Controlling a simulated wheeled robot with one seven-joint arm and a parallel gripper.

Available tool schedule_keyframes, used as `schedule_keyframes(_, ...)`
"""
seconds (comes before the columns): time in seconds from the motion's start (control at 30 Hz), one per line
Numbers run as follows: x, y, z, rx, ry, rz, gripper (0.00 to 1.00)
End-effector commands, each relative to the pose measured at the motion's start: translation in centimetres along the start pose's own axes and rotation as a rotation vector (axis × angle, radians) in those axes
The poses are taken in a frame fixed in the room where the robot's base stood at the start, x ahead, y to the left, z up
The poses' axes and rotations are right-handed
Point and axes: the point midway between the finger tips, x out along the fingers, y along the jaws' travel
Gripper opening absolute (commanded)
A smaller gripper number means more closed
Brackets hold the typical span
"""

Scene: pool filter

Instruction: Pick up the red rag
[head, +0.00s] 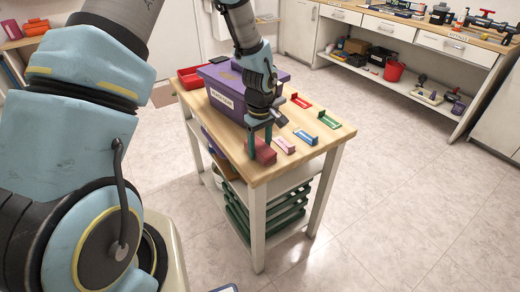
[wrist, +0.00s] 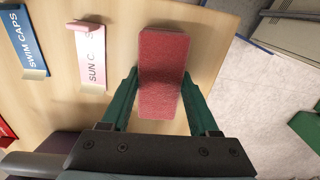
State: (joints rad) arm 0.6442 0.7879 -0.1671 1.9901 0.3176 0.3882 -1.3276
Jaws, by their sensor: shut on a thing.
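The red rag (head: 264,151) is a folded, flat-faced block at the near edge of the wooden table top. In the wrist view the rag (wrist: 163,72) lies between the two green fingers, which touch its long sides. My gripper (head: 261,139) points down over the table and is shut on the rag. In the wrist view my gripper (wrist: 160,85) shows both fingers along the rag's edges. The rag is at or just above the table top; I cannot tell whether it touches.
A purple bin (head: 222,92) and a red tray (head: 191,76) stand behind on the table (head: 322,148). Label holders lie to the right: pink (head: 284,144), blue (head: 305,136), green (head: 328,120) and red (head: 300,100). A "SUN C…" label (wrist: 92,60) sits close beside the rag.

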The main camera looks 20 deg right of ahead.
Motion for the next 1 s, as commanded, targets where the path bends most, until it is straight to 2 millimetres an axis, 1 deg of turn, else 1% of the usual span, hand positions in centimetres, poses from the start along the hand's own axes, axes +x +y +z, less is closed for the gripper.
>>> schedule_keyframes(0.13,-0.5,0.1,-0.1,0.000,0.001,0.002,0.09)
schedule_keyframes(0.23,-1.6,0.1,-0.1,0.001,0.003,0.003,0.09)
schedule_keyframes(0.5,-6.8,0.1,-0.1,-0.001,0.003,0.004,0.09)
schedule_keyframes(0.6,-8.3,0.1,-0.1,-0.001,0.002,0.004,0.09)
schedule_keyframes(0.7,-9.4,0.1,-0.1,-0.001,0.002,0.002,0.09)
schedule_keyframes(0.8,-9.9,0.0,0.0,0.000,0.000,0.001,0.09)
schedule_keyframes(1.0,-10.0,0.0,0.0,0.000,-0.001,0.000,0.09)
